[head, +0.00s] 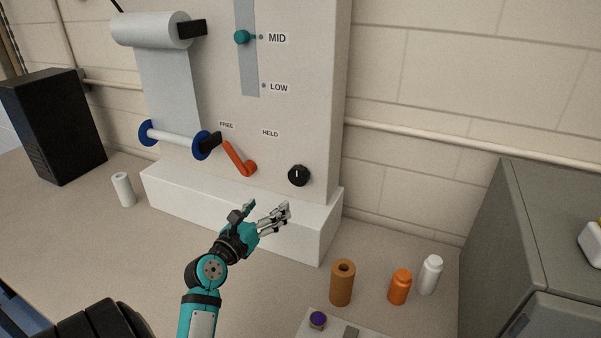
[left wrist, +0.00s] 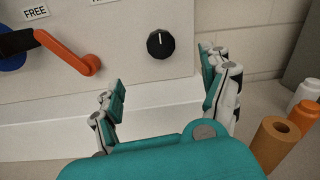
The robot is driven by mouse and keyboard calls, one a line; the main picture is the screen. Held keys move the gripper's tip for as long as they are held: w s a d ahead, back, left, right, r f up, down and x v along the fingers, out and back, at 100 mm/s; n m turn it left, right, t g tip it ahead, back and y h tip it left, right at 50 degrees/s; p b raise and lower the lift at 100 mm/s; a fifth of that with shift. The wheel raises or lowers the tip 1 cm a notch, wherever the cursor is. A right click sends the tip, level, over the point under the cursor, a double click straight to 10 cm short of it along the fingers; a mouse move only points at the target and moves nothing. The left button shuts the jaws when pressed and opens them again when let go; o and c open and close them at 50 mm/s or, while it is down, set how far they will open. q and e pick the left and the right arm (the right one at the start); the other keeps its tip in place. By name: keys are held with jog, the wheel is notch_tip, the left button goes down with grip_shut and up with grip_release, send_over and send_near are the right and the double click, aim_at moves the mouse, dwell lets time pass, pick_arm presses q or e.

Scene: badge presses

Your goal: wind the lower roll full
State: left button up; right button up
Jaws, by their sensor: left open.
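The lower roll (head: 174,138) is a thin white core between two blue flanges, low on the machine's front. A white web (head: 172,90) runs down to it from the full upper roll (head: 150,30). An orange lever (head: 238,158) sits right of the lower roll, below the FREE label; it also shows in the left wrist view (left wrist: 66,52). A black knob (head: 299,175) is further right, also in the left wrist view (left wrist: 160,44). My left gripper (head: 268,209) is open and empty in front of the machine's base, below the lever and knob. My right gripper is not in view.
A teal slider (head: 242,37) stands at MID. A brown tube (head: 342,282), an orange bottle (head: 400,286) and a white bottle (head: 430,274) stand at right. A small white cylinder (head: 123,189) and a black box (head: 54,124) are at left. A grey cabinet (head: 520,240) bounds the right.

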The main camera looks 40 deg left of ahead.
pick_arm(q)
send_near(296, 177)
jog(key=p+x, duration=0.1)
jog(key=x, duration=0.8)
jog(key=shift+w+a, duration=0.1)
jog(key=shift+w, duration=0.45)
jog(key=c, duration=1.2)
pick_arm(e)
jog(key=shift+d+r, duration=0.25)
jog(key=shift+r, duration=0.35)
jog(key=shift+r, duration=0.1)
